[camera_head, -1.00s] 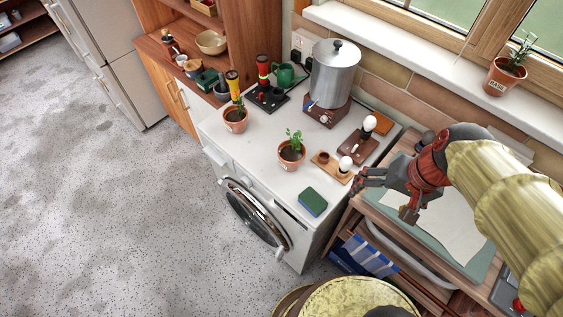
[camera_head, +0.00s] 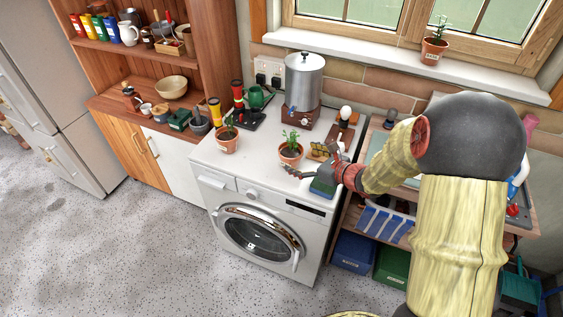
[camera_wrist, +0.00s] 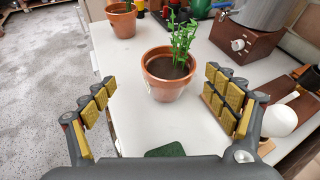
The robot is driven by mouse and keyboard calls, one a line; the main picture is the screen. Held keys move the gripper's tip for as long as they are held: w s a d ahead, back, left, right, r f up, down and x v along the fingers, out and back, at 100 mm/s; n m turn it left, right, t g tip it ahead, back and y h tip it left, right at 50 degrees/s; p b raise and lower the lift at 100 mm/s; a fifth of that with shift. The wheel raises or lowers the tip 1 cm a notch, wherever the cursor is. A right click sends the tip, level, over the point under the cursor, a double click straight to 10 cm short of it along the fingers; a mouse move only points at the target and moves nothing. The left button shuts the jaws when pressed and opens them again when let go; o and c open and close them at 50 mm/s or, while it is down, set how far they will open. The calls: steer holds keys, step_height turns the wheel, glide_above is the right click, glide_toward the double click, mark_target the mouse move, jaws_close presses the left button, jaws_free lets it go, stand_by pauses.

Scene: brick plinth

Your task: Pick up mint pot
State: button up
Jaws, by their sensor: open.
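A terracotta pot with a leafy green plant (camera_head: 290,155) stands upright on the white washing machine top (camera_head: 262,163). In the wrist view this pot (camera_wrist: 164,84) is straight ahead, between and beyond my spread fingers. A second potted plant (camera_head: 227,141) stands farther left on the same top. A third pot (camera_head: 433,51) is on the windowsill. I cannot read a mint label on any of them. My gripper (camera_wrist: 160,108) is open and empty, at the machine's front right, apart from the middle pot.
A green sponge (camera_head: 322,187) lies by my gripper. A metal urn (camera_head: 304,80) stands behind the pots, with small wooden items and white bulb shapes to the right. A watering can (camera_head: 258,97) is at the back. The counter front between the two pots is clear.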

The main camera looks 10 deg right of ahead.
mark_target(286, 150)
steer(key=shift+w+a+f+m+b, duration=0.1)
steer(key=shift+w+f+m+b, duration=0.2)
steer(key=shift+w, duration=0.35)
steer(key=shift+w+m+b, duration=0.1)
steer(key=shift+w+m, duration=0.3)
steer(key=shift+w, duration=0.2)
steer(key=b+x, duration=0.1)
steer(key=x, duration=0.1)
steer(key=b+x, duration=0.1)
steer(key=x, duration=0.1)
steer(key=shift+w+f, duration=0.2)
steer(key=shift+f, duration=0.25)
steer(key=shift+w+a+f, duration=0.1)
steer(key=shift+w+a, duration=0.05)
steer(key=shift+w, duration=0.3)
steer(key=shift+c, duration=0.7)
steer(key=c, duration=1.4)
steer(key=shift+c, duration=0.3)
